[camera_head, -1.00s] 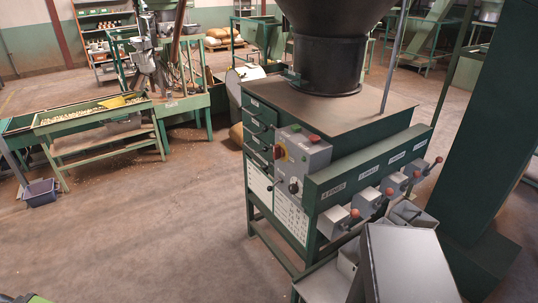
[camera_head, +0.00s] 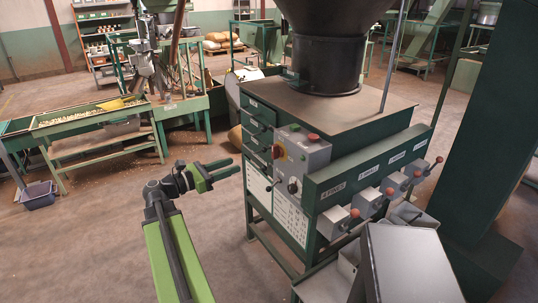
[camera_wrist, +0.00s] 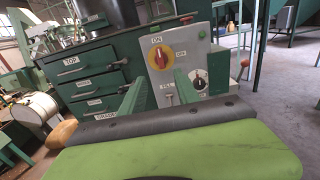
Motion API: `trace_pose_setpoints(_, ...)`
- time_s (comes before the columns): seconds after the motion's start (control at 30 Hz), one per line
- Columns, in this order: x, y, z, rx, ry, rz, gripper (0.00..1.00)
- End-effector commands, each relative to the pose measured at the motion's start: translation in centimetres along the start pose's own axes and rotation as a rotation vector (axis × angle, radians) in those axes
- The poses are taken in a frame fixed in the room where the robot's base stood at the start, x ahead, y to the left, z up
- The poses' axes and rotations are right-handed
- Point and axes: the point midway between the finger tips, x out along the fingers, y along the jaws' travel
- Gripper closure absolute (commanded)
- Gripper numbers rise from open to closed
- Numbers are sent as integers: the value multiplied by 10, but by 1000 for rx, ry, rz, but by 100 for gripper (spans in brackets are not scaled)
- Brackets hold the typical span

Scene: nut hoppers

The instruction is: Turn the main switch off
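The main switch is a red knob on a yellow plate (camera_head: 279,152), on the left part of the grey control box (camera_head: 303,163) at the machine's corner. It also shows in the wrist view as a red knob (camera_wrist: 160,58) on a round yellow plate, with an "ON" label above it. The exact angle of its handle is too small to tell. My gripper (camera_head: 235,167) is in the air to the left of the box, with its fingers pointing toward it. In the wrist view my gripper (camera_wrist: 162,78) has its fingers apart, nothing between them, below the knob and short of it.
A black selector knob (camera_wrist: 199,81) sits lower right on the box, and a red button (camera_head: 314,138) is on top. Labelled drawers (camera_wrist: 88,64) lie left of the box. Red-knobbed levers (camera_head: 355,212) line the machine's right front. The floor left of the machine is clear.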

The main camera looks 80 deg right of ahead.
Motion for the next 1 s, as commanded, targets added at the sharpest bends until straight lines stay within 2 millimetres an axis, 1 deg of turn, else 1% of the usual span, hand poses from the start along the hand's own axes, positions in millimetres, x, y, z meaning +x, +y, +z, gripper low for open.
trace_pose_setpoints(0.4, 103, 0, -1, 2, 2, -5, 62)
trace_pose_setpoints(0.5, 126, 0, -1, 2, 2, -4, 62)
trace_pose_setpoints(0.6, 143, 0, -1, 3, 2, -3, 62)
trace_pose_setpoints(0.7, 155, 0, -1, 3, 2, -3, 62)
trace_pose_setpoints(0.77, 159, 0, -1, 3, 3, -2, 62)
trace_pose_setpoints(1.0, 162, -1, -1, 3, 3, -1, 62)
